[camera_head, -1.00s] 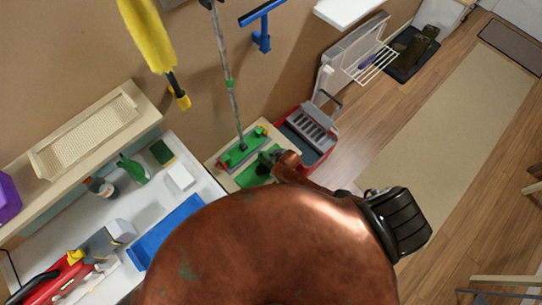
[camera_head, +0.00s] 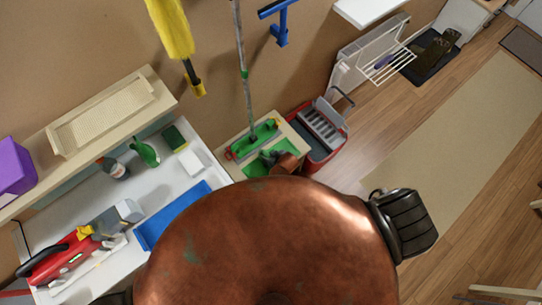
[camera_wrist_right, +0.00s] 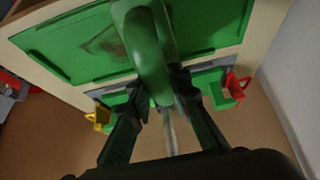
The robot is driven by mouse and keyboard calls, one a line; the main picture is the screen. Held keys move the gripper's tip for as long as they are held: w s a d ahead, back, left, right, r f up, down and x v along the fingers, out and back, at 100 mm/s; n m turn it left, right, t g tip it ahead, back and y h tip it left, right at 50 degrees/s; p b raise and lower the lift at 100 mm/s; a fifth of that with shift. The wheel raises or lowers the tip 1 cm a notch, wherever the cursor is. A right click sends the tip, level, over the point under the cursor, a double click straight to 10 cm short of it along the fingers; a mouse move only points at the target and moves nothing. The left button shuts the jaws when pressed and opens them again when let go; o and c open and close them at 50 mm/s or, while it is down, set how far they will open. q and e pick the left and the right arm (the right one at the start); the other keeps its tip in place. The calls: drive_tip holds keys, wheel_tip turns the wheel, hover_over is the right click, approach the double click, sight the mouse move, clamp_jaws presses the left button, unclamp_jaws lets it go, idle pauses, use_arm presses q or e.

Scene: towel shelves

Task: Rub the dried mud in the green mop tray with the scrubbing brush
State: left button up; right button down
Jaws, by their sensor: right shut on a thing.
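The green mop tray (camera_head: 254,169) lies on a low beige stand, partly hidden by my body in the head view. In the right wrist view the tray (camera_wrist_right: 60,48) has a brown patch of dried mud (camera_wrist_right: 103,40) on its floor. My right gripper (camera_head: 275,158) is over the tray. In the wrist view its fingers (camera_wrist_right: 162,88) are shut on the green scrubbing brush (camera_wrist_right: 148,55), which hangs over the tray beside the mud. Whether the brush touches the tray I cannot tell. My left gripper is not in view.
A red and grey bucket (camera_head: 322,130) is right of the stand. The white counter (camera_head: 150,205) with a blue mat (camera_head: 175,215) and bottles is on the left. Floor at right is open.

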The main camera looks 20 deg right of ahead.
drive_tip(key=shift+s+a, duration=0.3)
drive_tip(key=shift+a, duration=0.45)
drive_tip(key=shift+s+a, duration=0.3)
drive_tip(key=shift+a, duration=0.55)
drive_tip(key=shift+w+d+r+p, duration=0.1)
drive_tip(key=shift+w+d+p, duration=0.2)
drive_tip(key=shift+d, duration=0.55)
drive_tip(key=shift+w+d+p, duration=0.15)
drive_tip(key=shift+w+d, duration=0.15)
drive_tip(key=shift+d, duration=0.5)
drive_tip(key=shift+w+d, duration=0.3)
drive_tip(key=shift+d, duration=0.55)
drive_tip(key=shift+w+d, duration=0.25)
drive_tip(key=shift+d, duration=0.55)
drive_tip(key=shift+w+d+b, duration=0.2)
drive_tip(key=shift+w+d, duration=0.1)
drive_tip(key=shift+d, duration=0.5)
drive_tip(key=shift+w+d+b, duration=0.15)
drive_tip(key=shift+w+d, duration=0.1)
drive_tip(key=shift+d, duration=0.55)
drive_tip(key=shift+w+d+b, duration=0.25)
drive_tip(key=shift+d+b, duration=0.05)
drive_tip(key=shift+d, duration=0.5)
drive_tip(key=shift+w+d+b, duration=0.25)
drive_tip(key=shift+d, duration=0.55)
drive_tip(key=shift+f, duration=0.2)
drive_tip(key=shift+r, duration=0.15)
